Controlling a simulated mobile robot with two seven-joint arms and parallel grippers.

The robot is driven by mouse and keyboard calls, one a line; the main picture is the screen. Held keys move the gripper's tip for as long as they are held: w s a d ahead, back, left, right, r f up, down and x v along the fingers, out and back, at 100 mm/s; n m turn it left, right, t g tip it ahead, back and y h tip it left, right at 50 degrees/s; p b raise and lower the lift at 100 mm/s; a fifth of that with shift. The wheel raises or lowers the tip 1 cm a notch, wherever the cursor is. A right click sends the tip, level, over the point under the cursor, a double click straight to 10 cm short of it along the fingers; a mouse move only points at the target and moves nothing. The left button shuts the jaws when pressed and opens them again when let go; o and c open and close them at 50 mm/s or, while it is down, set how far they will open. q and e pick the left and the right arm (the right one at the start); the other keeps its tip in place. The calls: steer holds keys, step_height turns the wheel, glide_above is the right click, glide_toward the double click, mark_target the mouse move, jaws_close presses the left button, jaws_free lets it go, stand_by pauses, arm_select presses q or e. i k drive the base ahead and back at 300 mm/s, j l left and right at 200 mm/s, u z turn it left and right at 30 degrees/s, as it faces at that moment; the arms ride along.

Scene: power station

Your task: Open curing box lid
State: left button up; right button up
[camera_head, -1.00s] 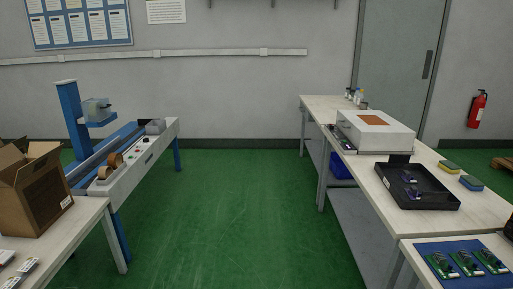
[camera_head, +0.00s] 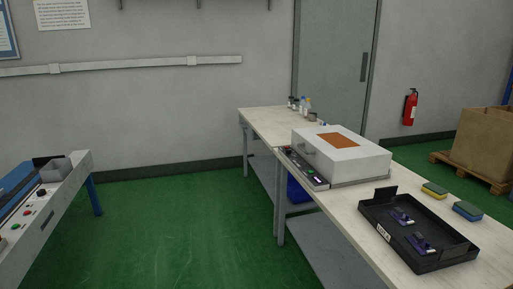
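The curing box is a low unit on the long table at the right, with a white lid (camera_head: 342,160) that has an orange window (camera_head: 338,141) on top. The lid is down. A small handle (camera_head: 308,150) shows on its left-facing side. A control panel (camera_head: 304,170) with a green button and a small display runs along the box's left side. Neither of my grippers shows in this view.
A black tray (camera_head: 375,220) with two small purple parts stands nearer on the same table (camera_head: 342,216). Two sponges (camera_head: 468,210) lie to its right. Small bottles (camera_head: 304,104) stand at the far end. Green floor (camera_head: 190,215) is clear left of the table.

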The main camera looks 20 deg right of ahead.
mark_target(341, 155)
steer(key=i+z, duration=0.1)
steer(key=i, duration=0.6)
steer(key=i+j+z, duration=0.1)
steer(key=i, duration=0.6)
steer(key=i+j+z, duration=0.2)
steer(key=i+z, duration=0.25)
steer(key=i+j+z, duration=0.4)
steer(key=i, duration=0.1)
